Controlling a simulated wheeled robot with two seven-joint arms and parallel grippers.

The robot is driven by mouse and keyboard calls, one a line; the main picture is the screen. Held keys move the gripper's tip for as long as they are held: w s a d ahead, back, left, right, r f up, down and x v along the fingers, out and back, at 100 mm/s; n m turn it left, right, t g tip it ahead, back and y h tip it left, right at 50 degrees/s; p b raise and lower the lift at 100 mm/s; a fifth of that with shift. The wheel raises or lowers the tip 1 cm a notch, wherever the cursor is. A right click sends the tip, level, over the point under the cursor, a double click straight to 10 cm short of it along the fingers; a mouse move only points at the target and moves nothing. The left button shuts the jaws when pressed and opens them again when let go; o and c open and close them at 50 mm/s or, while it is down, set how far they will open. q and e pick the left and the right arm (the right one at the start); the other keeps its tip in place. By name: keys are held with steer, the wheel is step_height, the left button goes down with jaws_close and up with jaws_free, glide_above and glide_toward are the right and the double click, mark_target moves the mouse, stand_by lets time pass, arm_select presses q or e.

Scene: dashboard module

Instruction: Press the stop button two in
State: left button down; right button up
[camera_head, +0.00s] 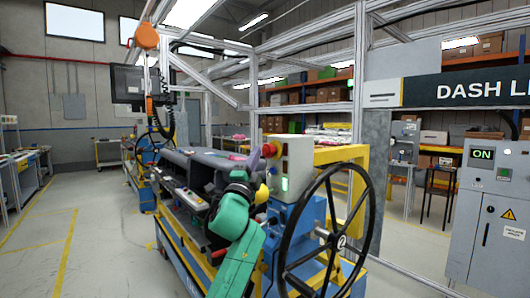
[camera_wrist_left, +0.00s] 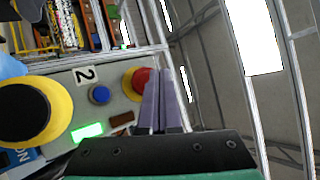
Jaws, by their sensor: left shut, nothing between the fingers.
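The red stop button (camera_head: 268,150) sits in a yellow collar on the side of a pale control box (camera_head: 297,160). A green lamp (camera_wrist_left: 87,130) is lit beside a dark red one (camera_wrist_left: 122,118). My left gripper (camera_head: 255,158) is shut and empty, its purple fingers beside the red button. In the left wrist view the fingers (camera_wrist_left: 166,75) overlap the button's right edge; I cannot tell whether they touch it. My right gripper is not in view.
A blue button (camera_wrist_left: 99,94) and a large black knob with yellow ring (camera_wrist_left: 25,113) share the panel. A black handwheel (camera_head: 325,238) stands right of the box. A dashboard module (camera_head: 200,160) lies behind my arm. A grey cabinet (camera_head: 490,210) with an "ON" display stands far right.

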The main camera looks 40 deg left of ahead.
arm_select(q)
steer(key=shift+s, duration=0.1)
steer(key=s, duration=0.1)
steer(key=s+a, duration=0.1)
steer(key=s, duration=0.2)
steer(key=shift+s+a, duration=0.25)
steer(key=shift+s, duration=0.1)
stand_by(0.7)
